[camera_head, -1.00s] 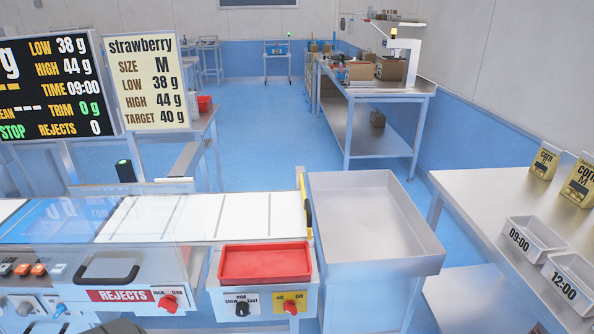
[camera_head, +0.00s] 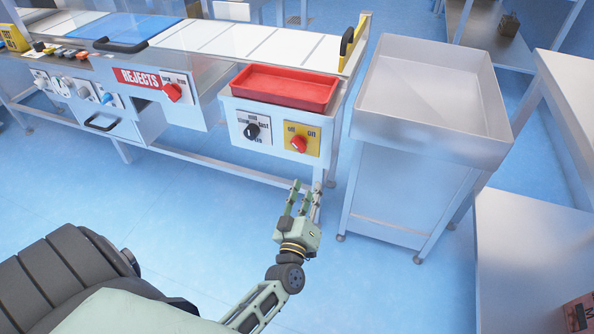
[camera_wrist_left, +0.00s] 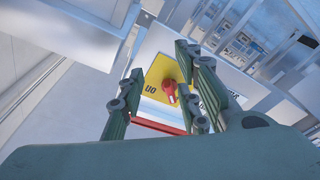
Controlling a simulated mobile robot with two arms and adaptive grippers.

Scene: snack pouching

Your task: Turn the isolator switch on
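The isolator switch is a red knob (camera_head: 298,144) on a yellow plate (camera_head: 311,148), on the front of the machine below the red tray. My right gripper is not in view.
A black speed knob (camera_head: 251,131) sits left of the switch, with another red knob (camera_head: 173,92) by the REJECTS label. A steel bin table (camera_head: 400,135) stands close on the right. Floor below is clear.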

